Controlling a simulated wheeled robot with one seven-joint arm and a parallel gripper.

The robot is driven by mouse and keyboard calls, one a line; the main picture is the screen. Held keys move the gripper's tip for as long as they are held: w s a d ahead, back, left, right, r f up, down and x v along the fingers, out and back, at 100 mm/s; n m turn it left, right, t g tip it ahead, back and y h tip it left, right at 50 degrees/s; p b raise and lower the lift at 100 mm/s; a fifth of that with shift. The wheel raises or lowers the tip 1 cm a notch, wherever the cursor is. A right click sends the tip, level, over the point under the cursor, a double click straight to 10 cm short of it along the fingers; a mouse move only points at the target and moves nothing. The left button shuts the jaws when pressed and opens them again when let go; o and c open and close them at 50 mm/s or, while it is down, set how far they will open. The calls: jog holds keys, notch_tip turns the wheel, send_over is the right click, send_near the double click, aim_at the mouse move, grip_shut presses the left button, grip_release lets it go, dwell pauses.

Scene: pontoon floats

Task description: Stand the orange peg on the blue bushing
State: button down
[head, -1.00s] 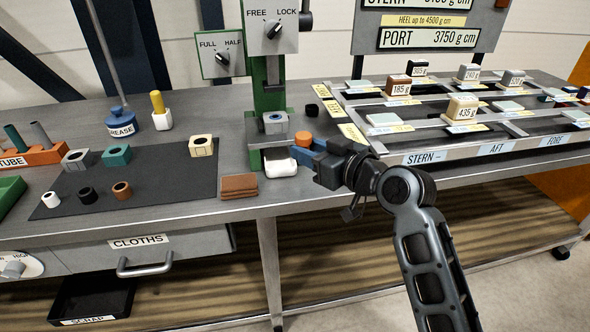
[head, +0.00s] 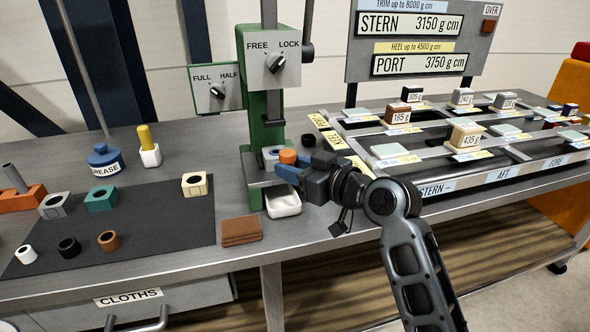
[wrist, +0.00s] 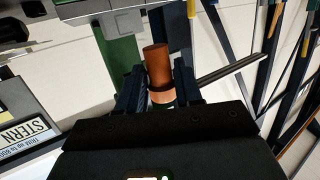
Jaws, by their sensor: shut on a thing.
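My gripper (head: 286,171) is shut on the orange peg (head: 288,156) beside the green press. In the wrist view the peg (wrist: 158,66) stands up between the two dark blue fingers (wrist: 158,92), its lower end hidden by the gripper body. In the head view a grey block with a small bluish ring, likely the blue bushing (head: 268,153), sits on the press bed. The peg is just right of it and partly covers it. I cannot tell whether they touch.
The green press column (head: 263,80) rises close behind the block. The weighing rack (head: 430,140) fills the right. A dark mat (head: 140,228) holds several bushings and blocks.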

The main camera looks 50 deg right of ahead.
jog(key=shift+w+d+b, duration=0.45)
jog(key=shift+w+d, duration=0.7)
jog(key=shift+w, duration=0.55)
jog(key=shift+w+d+b, duration=0.45)
jog(key=shift+w+d, duration=0.7)
jog(key=shift+w, duration=0.6)
jog(key=shift+w+d+b, duration=0.45)
jog(key=shift+w+d, duration=0.7)
jog(key=shift+w, duration=0.55)
jog(key=shift+f+b, duration=0.3)
jog(key=shift+f, duration=0.1)
jog(key=c, duration=0.7)
grip_release()
jog(key=shift+o, duration=0.2)
jog(key=shift+s, duration=0.1)
jog(key=s+r+b, duration=0.1)
jog(key=s, duration=0.6)
jog(key=shift+s+a+r, duration=0.2)
jog(key=shift+s+a, duration=0.1)
